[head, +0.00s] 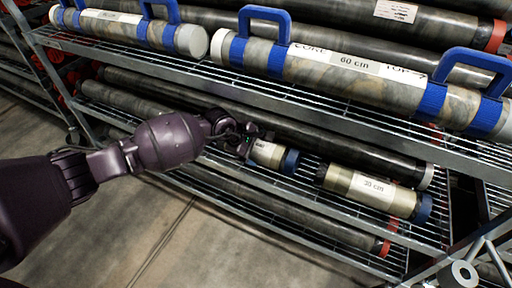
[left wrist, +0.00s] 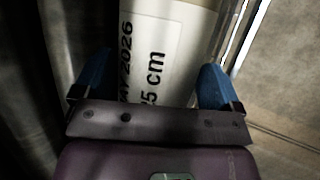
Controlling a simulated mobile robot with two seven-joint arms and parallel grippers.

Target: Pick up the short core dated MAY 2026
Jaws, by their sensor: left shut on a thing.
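The short core (head: 267,154) lies on the middle wire shelf in the head view, a pale tube with a blue end cap. In the left wrist view its white label (left wrist: 150,50) reads "2026" after partly covered letters, and "5 cm" with its start cut off. My left gripper (head: 246,142) is at the core's left end in the head view. In the left wrist view its blue fingers (left wrist: 153,85) stand on both sides of the core, shut on it. The gripper body hides the near part of the core. My right gripper is not in view.
A second short core (head: 370,190) labelled about 35 cm lies to the right on the same shelf. A long dark tube (head: 330,146) runs behind both. The upper shelf (head: 300,98) holds a 60 cm core (head: 290,62) with blue handles. Open floor (head: 130,230) lies in front.

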